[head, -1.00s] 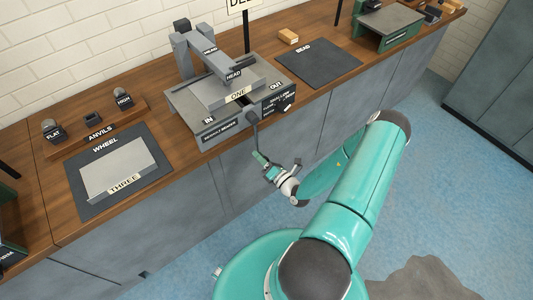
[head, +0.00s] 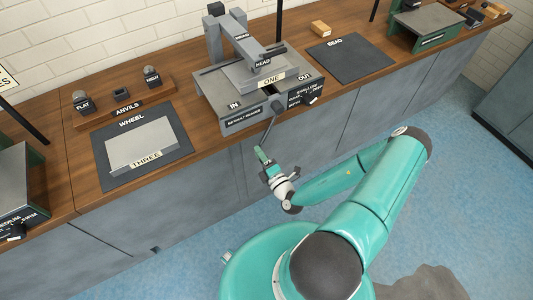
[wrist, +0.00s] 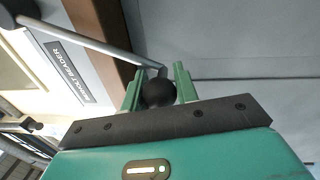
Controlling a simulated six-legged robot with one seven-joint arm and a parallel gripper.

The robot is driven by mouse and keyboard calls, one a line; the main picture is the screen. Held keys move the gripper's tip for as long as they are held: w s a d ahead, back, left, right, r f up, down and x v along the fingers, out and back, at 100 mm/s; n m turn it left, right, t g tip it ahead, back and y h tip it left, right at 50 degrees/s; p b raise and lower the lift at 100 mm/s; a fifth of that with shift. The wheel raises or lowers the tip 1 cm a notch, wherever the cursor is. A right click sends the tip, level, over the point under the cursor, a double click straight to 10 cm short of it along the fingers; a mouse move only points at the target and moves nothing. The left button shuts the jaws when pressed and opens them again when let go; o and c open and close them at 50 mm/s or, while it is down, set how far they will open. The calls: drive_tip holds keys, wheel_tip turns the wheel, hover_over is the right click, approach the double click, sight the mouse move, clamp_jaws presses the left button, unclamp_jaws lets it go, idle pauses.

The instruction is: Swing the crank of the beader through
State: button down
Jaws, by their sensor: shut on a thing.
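The beader (head: 240,112) is a grey machine on the wooden bench, with a bead head (head: 262,62) over a plate marked ONE (head: 271,80). Its crank (head: 271,124) hangs down from the front face, over the bench edge. In the wrist view the crank's grey rod (wrist: 90,40) ends in a black ball knob (wrist: 157,93). My gripper (head: 262,158) is in front of the cabinet; in the wrist view its green fingers (wrist: 157,88) are shut on the knob, one on each side.
A dark mat marked WHEEL (head: 171,172) holds a grey sheet marked THREE (head: 142,146), left of the beader. An empty dark mat marked BEAD (head: 350,60) lies to the right. The cabinet front (head: 340,115) stands close behind my gripper; the blue floor (head: 450,190) is open.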

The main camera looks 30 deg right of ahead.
drive_tip(key=a+r+m+h, duration=0.1)
drive_tip(key=a+r+m, duration=0.4)
drive_tip(key=shift+a, duration=0.25)
idle(0.4)
drive_tip(key=shift+r, duration=0.1)
idle(0.3)
drive_tip(key=c, duration=1.2)
unclamp_jaws()
drive_tip(key=shift+o, duration=0.6)
drive_tip(key=shift+a, duration=0.15)
drive_tip(key=shift+s, duration=0.1)
